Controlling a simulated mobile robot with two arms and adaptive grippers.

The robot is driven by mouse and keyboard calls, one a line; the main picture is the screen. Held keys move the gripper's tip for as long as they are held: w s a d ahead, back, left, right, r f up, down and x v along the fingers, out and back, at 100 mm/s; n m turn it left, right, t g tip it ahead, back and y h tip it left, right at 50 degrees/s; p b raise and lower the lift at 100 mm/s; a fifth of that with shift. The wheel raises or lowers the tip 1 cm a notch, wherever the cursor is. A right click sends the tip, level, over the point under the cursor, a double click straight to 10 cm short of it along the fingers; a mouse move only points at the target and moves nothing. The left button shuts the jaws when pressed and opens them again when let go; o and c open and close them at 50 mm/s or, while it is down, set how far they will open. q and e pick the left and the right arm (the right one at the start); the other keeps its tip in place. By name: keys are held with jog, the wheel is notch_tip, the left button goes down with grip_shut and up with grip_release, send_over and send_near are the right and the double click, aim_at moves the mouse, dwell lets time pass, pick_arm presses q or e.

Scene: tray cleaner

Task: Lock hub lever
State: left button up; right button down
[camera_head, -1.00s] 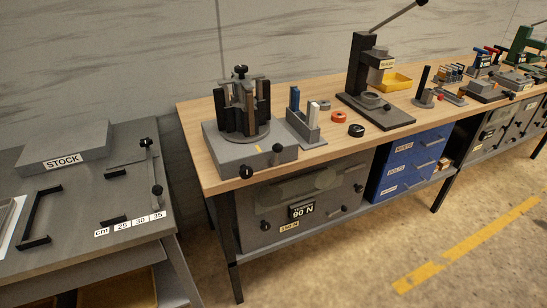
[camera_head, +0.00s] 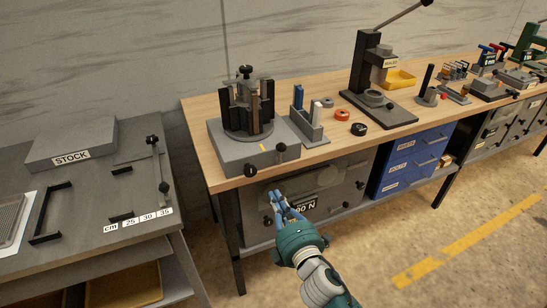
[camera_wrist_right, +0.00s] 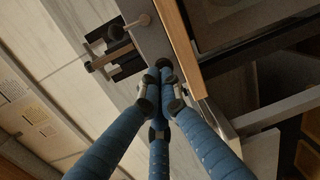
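The hub fixture (camera_head: 240,152) stands at the left end of the wooden bench, a grey block with a round hub (camera_head: 247,108) of dark upright posts on top. A black-knobbed lever (camera_head: 281,147) sticks out at its front right, and a second black knob (camera_head: 250,170) sits lower on the front face. My right gripper (camera_head: 277,193) is below the bench top's front edge, apart from both knobs. In the right wrist view its blue fingers converge, with the tips (camera_wrist_right: 160,82) close together and nothing seen between them. My left gripper is out of view.
A grey cabinet (camera_head: 345,187) with a label plate is under the bench behind my right gripper. A holder (camera_head: 309,128) with blue and white pieces stands right of the fixture. A lower grey table (camera_head: 85,205) is at left. The floor at front right is clear.

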jog(key=r, duration=0.2)
jog(key=r+n, duration=0.1)
jog(key=r, duration=0.1)
jog(key=shift+a+t, duration=0.3)
jog(key=shift+a, duration=0.05)
jog(key=w, duration=0.4)
jog(key=w+p, duration=0.1)
jog(key=w, duration=0.2)
jog(key=w+d+p, duration=0.1)
jog(key=w, duration=0.3)
jog(key=shift+w+r, duration=0.2)
jog(key=shift+w, duration=0.1)
